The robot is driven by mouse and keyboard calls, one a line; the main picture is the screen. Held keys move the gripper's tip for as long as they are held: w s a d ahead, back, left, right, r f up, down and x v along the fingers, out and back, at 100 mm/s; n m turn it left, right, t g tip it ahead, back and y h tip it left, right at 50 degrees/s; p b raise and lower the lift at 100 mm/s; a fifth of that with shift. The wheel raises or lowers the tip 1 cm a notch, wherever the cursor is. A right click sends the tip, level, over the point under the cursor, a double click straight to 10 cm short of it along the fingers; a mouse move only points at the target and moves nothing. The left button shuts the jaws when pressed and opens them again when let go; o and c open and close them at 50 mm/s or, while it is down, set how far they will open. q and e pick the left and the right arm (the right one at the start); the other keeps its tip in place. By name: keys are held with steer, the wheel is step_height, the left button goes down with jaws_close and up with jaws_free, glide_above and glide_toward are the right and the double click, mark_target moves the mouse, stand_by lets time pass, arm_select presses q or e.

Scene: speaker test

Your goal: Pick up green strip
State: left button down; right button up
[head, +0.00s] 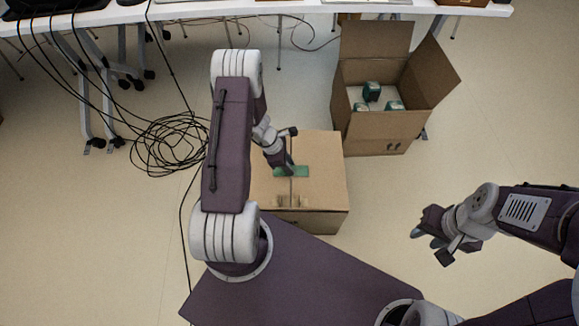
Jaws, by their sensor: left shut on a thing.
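The green strip (302,171) lies across the top of a closed cardboard box (325,190) in the middle of the view. My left gripper (288,168) points down at the box top and is shut on the strip. Its fingers cover part of the strip's middle. I cannot tell whether the strip is lifted off the box. My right gripper (433,246) is over the bare floor at the right, away from the box. Its fingers are apart and nothing shows between them.
An open cardboard box (375,133) with several green-and-white items (372,92) stands behind at the right. A tangle of black cables (165,145) lies on the floor at the left. White tables (250,8) line the back. The floor at the right is clear.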

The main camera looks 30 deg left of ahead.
arm_select(q)
step_height(320, 180, up, 4)
steer(key=shift+d+r+p, duration=0.1)
steer(key=shift+p, duration=0.95)
steer(key=w+d+r+p, duration=0.2)
steer(key=d+r, duration=0.3)
steer(key=d, duration=0.6)
steer(key=shift+w+d+r+p, duration=0.15)
steer(key=shift+w+r+p, duration=0.1)
steer(key=shift+r+p, duration=0.2)
steer(key=shift+f, duration=0.1)
steer(key=c, duration=1.9)
jaws_free()
jaws_close()
steer(key=shift+r+p, duration=1.5)
steer(key=shift+r, duration=0.1)
